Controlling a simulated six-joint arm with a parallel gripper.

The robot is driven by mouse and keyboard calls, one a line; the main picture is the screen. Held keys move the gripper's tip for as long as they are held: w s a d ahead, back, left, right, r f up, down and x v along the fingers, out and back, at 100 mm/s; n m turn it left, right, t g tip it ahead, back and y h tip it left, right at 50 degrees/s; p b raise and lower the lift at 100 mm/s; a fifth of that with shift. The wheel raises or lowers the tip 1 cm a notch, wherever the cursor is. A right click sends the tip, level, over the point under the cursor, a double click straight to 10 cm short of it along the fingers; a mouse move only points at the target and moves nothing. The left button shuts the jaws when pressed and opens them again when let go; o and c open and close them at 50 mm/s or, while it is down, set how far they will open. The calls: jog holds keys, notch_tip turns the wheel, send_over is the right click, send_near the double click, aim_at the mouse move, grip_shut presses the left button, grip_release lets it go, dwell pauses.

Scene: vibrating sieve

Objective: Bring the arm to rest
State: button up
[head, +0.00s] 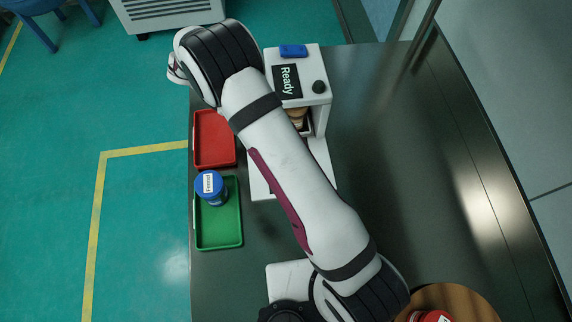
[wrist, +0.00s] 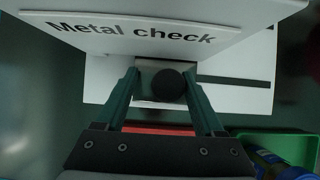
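In the wrist view my gripper (wrist: 160,80) has its two green fingers apart. A black round knob on a grey block (wrist: 165,82) shows between them, with a gap at the left finger; I cannot tell how far beyond the tips it lies. In the head view my arm reaches from the bottom right to the upper left, and my gripper is hidden. The white machine (head: 312,60), with a "Ready" screen (head: 287,82), stands beside the arm. Its panel reading "Metal check" (wrist: 150,32) fills the top of the wrist view.
A red tray (head: 198,139) appears empty. A green tray (head: 239,240) holds a blue-lidded jar (head: 211,188). A round wooden board (head: 470,303) bears a red-lidded jar (head: 432,316) at bottom right. The dark table (head: 400,130) is clear on the right.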

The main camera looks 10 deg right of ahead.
jog(key=shift+o, duration=0.3)
jog(key=o, duration=0.4)
jog(key=v, duration=0.9)
dwell(0.3)
